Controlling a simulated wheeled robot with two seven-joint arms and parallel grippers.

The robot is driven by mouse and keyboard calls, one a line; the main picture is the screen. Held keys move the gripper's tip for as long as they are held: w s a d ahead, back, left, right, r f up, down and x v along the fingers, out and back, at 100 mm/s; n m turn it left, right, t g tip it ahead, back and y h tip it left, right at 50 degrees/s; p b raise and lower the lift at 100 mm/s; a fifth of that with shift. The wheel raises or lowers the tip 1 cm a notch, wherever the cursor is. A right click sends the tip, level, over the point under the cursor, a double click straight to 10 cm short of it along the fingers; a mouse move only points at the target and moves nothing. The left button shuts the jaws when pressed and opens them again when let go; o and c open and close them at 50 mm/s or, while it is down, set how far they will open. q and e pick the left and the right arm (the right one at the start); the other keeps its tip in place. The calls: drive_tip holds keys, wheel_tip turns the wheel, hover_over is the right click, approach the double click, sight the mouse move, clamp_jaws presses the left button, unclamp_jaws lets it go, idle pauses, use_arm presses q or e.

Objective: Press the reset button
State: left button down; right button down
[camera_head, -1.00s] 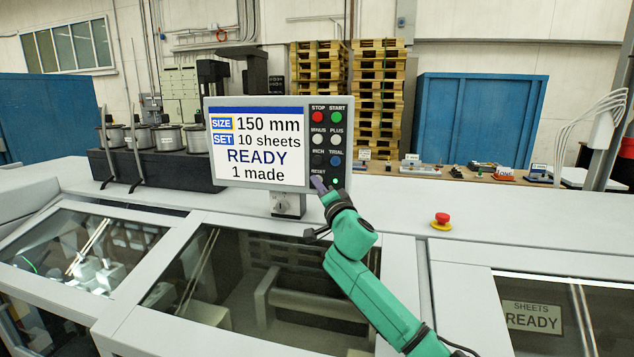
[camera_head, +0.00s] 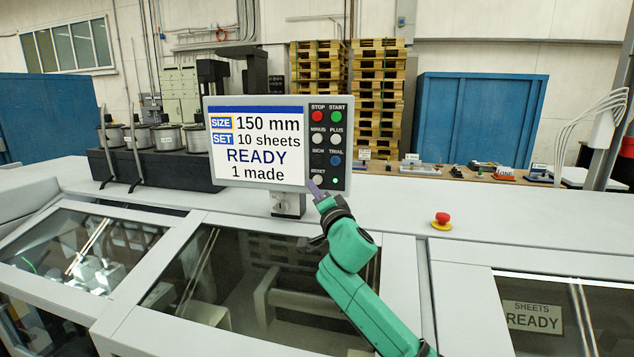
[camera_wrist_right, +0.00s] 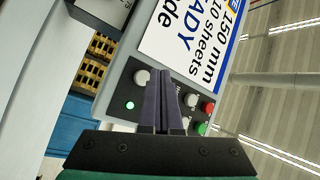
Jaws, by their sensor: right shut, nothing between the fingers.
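The reset button (camera_head: 318,180) is a pale round button at the bottom left of the control panel (camera_head: 328,150), under its RESET label. In the right wrist view the pale button (camera_wrist_right: 141,77) shows beside the lit green lamp (camera_wrist_right: 130,105). My right gripper (camera_head: 312,184) is shut and empty, its purple fingertips at the lower left edge of the reset button. The closed fingers (camera_wrist_right: 160,80) also show in the right wrist view, hiding part of the panel. I cannot tell whether they touch it. My left gripper is not in view.
The screen (camera_head: 256,146) reads 150 mm, 10 sheets, READY, 1 made. Other buttons, including red STOP (camera_head: 317,116) and blue TRIAL (camera_head: 336,160), sit above. A red emergency knob (camera_head: 442,219) stands on the machine top to the right. Spools (camera_head: 166,138) stand left.

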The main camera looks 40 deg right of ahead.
drive_tip(key=shift+s+a, duration=0.45)
drive_tip(key=shift+a, duration=0.2)
drive_tip(key=shift+s+a, duration=0.45)
drive_tip(key=shift+a, duration=0.15)
drive_tip(key=shift+r, duration=0.1)
